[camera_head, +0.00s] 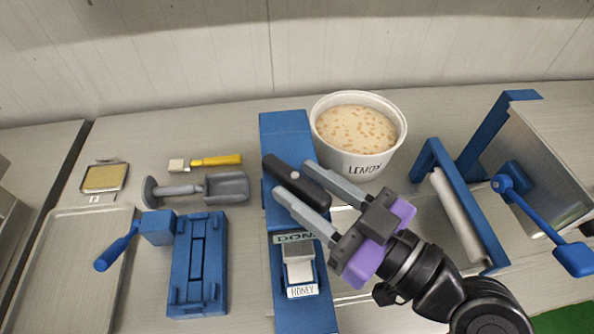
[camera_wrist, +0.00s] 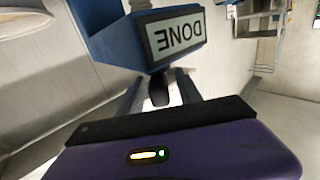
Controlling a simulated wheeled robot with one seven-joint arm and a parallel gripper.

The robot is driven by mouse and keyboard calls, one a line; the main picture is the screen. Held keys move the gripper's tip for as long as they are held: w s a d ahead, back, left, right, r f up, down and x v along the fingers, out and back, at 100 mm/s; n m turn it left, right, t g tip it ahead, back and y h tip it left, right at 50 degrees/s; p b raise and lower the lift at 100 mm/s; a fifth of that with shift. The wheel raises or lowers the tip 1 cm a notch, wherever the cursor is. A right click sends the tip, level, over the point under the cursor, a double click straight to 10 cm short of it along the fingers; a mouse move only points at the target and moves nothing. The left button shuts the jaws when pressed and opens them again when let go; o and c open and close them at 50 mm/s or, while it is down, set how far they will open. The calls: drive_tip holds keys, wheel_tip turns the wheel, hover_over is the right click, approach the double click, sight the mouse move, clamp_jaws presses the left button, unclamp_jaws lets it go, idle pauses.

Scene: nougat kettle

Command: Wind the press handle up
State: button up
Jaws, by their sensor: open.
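A blue upright machine (camera_head: 285,125) stands mid-bench, with a sign reading DONE that also shows, upside down, in the wrist view (camera_wrist: 176,38). A black bar-shaped handle (camera_head: 285,174) lies over it; I take it for the press handle. My gripper (camera_head: 296,179) is open, with one grey finger on each side of the black handle. In the wrist view a dark rounded end (camera_wrist: 160,92) shows between the fingers, below the sign. I cannot tell whether the fingers touch the handle. Its mounting is hidden.
A blue clamp-like fixture (camera_head: 198,265) with a side handle and a grey scoop (camera_head: 228,188) lie left. A blue frame with a roller (camera_head: 455,205) and a blue crank (camera_head: 515,187) are right.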

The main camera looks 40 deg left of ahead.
drive_tip(key=shift+a, duration=0.85)
clamp_jaws()
